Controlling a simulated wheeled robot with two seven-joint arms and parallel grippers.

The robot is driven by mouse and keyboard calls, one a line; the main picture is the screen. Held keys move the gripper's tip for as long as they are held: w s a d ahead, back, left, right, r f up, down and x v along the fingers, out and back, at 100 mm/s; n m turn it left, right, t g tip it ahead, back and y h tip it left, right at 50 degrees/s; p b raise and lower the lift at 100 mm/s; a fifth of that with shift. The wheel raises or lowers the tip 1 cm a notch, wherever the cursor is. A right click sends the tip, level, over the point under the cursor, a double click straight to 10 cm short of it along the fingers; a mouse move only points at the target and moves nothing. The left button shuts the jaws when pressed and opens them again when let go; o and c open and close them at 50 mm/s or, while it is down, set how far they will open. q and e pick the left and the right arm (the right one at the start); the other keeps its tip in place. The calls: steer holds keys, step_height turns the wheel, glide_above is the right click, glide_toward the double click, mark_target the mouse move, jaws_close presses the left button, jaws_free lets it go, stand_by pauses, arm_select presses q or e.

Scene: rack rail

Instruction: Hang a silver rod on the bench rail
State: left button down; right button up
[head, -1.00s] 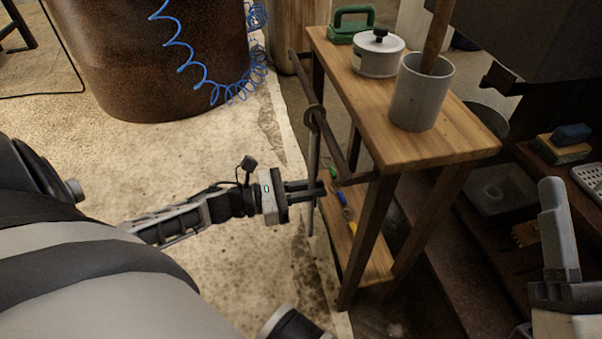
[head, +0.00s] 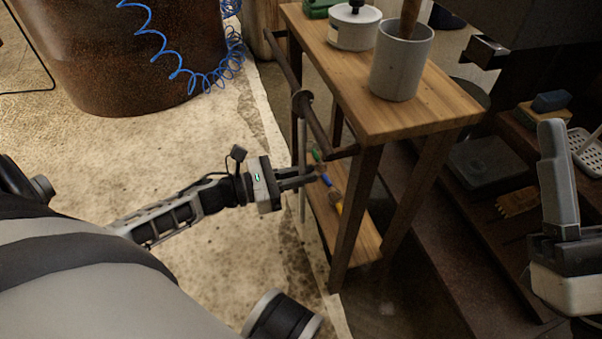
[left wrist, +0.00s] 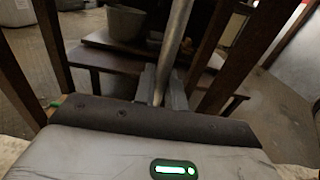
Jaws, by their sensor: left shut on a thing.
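My left gripper (head: 306,179) is shut on the rod below the rail. In the left wrist view the rod (left wrist: 177,45) runs up from between the fingers. My right gripper (head: 557,185) shows at the right edge, and its jaw opening is not clear.
The wooden bench (head: 435,108) carries a grey cup (head: 400,70) with a wooden handle in it, a white lidded pot (head: 352,30) and a green object (head: 318,8). Coloured tools lie on its lower shelf (head: 365,238). A brown drum (head: 130,60) stands at the back left.

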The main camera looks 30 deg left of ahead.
arm_select(q)
steer(key=shift+f, duration=0.25)
stand_by(0.3)
steer(key=c, duration=1.4)
jaws_free()
steer(key=shift+o, duration=0.2)
steer(key=shift+a, duration=0.1)
steer(key=p+v, duration=0.3)
steer(key=v, duration=1.2)
steer(key=shift+s+a, duration=0.25)
steer(key=shift+s, duration=0.05)
arm_select(e)
steer(key=f+m+h, duration=0.1)
steer(key=m+h, duration=0.1)
steer(key=w+f+m+h, duration=0.1)
steer(key=f+m+h, duration=0.1)
steer(key=m, duration=0.1)
steer(key=f+m+h, duration=0.1)
steer(key=f+m, duration=0.1)
steer(key=shift+w+d+f+g+h, duration=0.15)
steer(key=shift+w+f+g+h, duration=0.1)
steer(key=shift+w+g+h, duration=0.15)
